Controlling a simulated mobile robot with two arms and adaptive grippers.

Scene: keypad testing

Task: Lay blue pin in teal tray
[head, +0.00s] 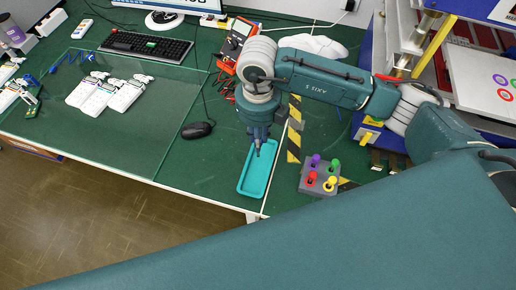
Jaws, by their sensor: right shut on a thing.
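The teal tray (255,186) lies on the green bench near its front edge. My right gripper (258,151) points down over the far part of the tray. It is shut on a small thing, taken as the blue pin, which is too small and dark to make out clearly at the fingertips. I cannot tell whether it touches the tray floor. A grey pin block (318,183) stands to the right of the tray, with purple, green, red and yellow pins upright in it and no blue one showing. My left gripper is not in view.
A black mouse (197,130) and a glass sheet (150,140) lie left of the tray. White keypad devices (110,93), a keyboard (145,46) and a red multimeter (235,40) are farther back. A blue-framed machine (400,60) stands right.

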